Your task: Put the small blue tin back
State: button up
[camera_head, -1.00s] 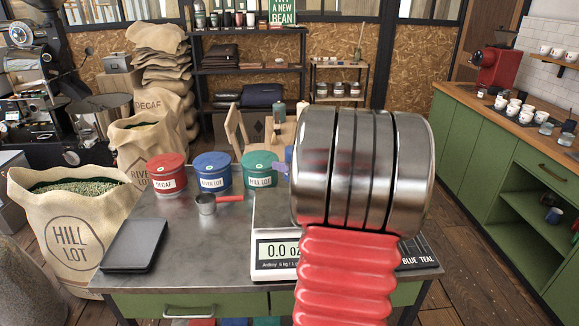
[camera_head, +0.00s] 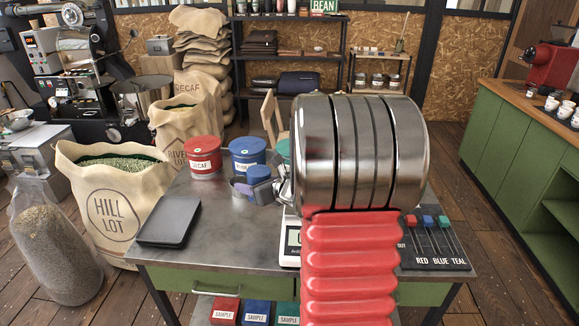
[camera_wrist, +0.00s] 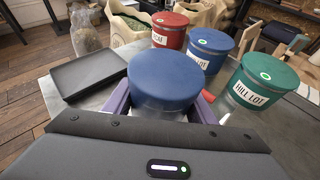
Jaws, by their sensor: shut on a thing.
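The small blue tin (camera_head: 258,174) is held in my gripper (camera_head: 257,187), just left of my arm in the head view. In the wrist view the tin (camera_wrist: 166,78) is upright, its plain blue lid facing the camera, with a purple finger on each side. The gripper is shut on it above the metal bench (camera_head: 215,215). Just beyond it stand the larger blue River Lot tin (camera_head: 247,150), the red Decaf tin (camera_head: 202,153) and the teal Hill Lot tin (camera_wrist: 262,85). The held tin's lower part is hidden in the wrist view.
A black flat pad (camera_head: 169,221) lies at the bench's left. A scale (camera_head: 290,240) is mostly hidden by my arm. Red, blue and teal sample containers (camera_head: 256,313) sit below the bench. A board with coloured-topped rods (camera_head: 430,250) is at the right. Bean sacks (camera_head: 112,195) stand left.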

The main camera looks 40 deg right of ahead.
jog(key=a+f+y, duration=0.1)
jog(key=a+f, duration=0.1)
jog(key=a, duration=0.3)
jog(key=w+a+f+n+y, duration=0.1)
jog(key=a+f, duration=0.1)
jog(key=a, duration=0.4)
jog(key=w+a+f+n, duration=0.1)
jog(key=a, duration=0.5)
jog(key=shift+w+a+f+y, duration=0.1)
jog(key=shift+w+f+y, duration=0.15)
jog(key=shift+f+y, duration=0.15)
jog(key=s+a+f+n+y, duration=0.1)
jog(key=a+f, duration=0.1)
jog(key=a, duration=0.4)
jog(key=s+a+f+n+y, duration=0.1)
jog(key=s+a+f, duration=0.1)
jog(key=a, duration=0.5)
jog(key=shift+f+g, duration=0.3)
jog(key=shift+f, duration=0.1)
jog(key=shift+a, duration=0.1)
